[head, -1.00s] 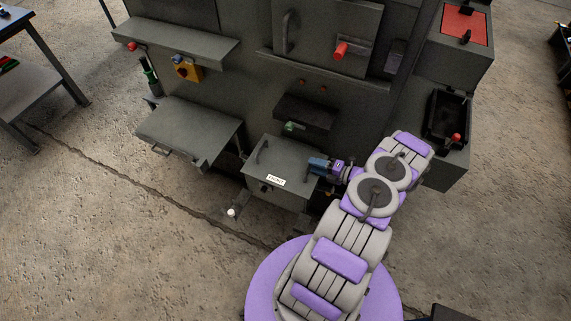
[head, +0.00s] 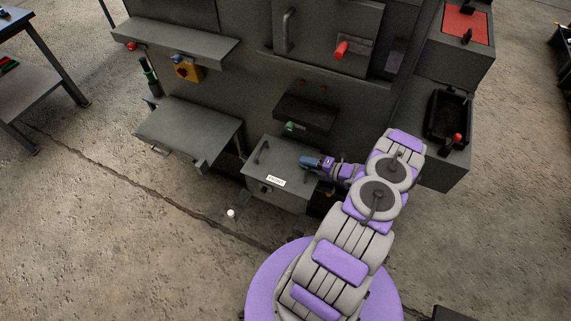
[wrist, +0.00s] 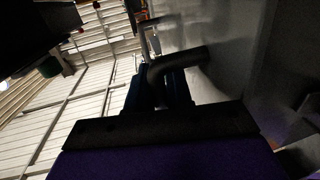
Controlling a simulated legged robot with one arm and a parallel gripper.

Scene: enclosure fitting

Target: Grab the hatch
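The likely hatch is a grey panel (head: 284,160) on the low box in the head view, with a white label (head: 276,181) and a dark bar handle (head: 262,152) at its left. My gripper (head: 311,163) is at the panel's right edge, close to or touching it. In the wrist view a dark bent handle (wrist: 180,64) lies across the dark blue fingers (wrist: 160,92). The dim wrist view does not show whether the fingers are closed on the handle. My wrist hides the panel's right end.
A white knob (head: 230,213) is at floor level. The front floor is open.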

